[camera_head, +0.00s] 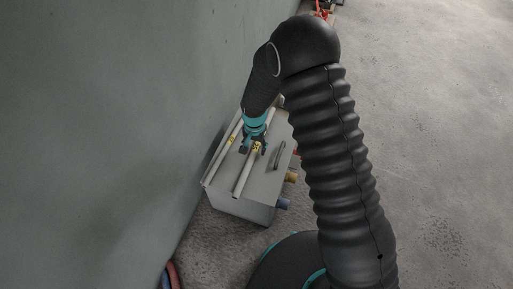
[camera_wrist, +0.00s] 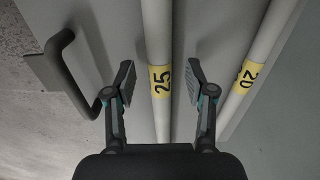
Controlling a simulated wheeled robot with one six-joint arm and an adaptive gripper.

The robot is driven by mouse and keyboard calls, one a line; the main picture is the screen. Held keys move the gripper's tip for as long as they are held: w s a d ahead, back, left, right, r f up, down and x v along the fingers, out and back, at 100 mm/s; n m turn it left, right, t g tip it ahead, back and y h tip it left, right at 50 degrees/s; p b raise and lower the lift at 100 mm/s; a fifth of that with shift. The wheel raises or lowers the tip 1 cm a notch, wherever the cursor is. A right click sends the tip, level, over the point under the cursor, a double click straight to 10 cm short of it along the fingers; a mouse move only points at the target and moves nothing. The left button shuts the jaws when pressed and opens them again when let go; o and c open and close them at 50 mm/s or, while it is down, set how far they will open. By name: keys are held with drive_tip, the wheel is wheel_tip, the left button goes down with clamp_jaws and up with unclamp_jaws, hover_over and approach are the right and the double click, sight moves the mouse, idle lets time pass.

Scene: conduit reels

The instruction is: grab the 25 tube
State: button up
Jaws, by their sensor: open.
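The 25 tube (camera_wrist: 159,120) is a pale straight tube with a yellow label marked 25. In the wrist view it runs between the two open fingers of my gripper (camera_wrist: 160,84), with a gap on each side. In the head view the 25 tube (camera_head: 241,180) lies on the grey box, and my gripper (camera_head: 253,145) is over it at its yellow label. A second pale tube (camera_wrist: 265,42) with a yellow label marked 20 lies to the right in the wrist view, outside the fingers. In the head view this 20 tube (camera_head: 219,160) is nearer the wall.
The grey box (camera_head: 262,190) stands on the floor close to the wall (camera_head: 100,120). A dark handle (camera_head: 279,155) rises from its top, and it shows left of my gripper in the wrist view (camera_wrist: 68,75). Open floor lies right.

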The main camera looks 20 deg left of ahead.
drive_tip(key=shift+f, duration=0.45)
clamp_jaws()
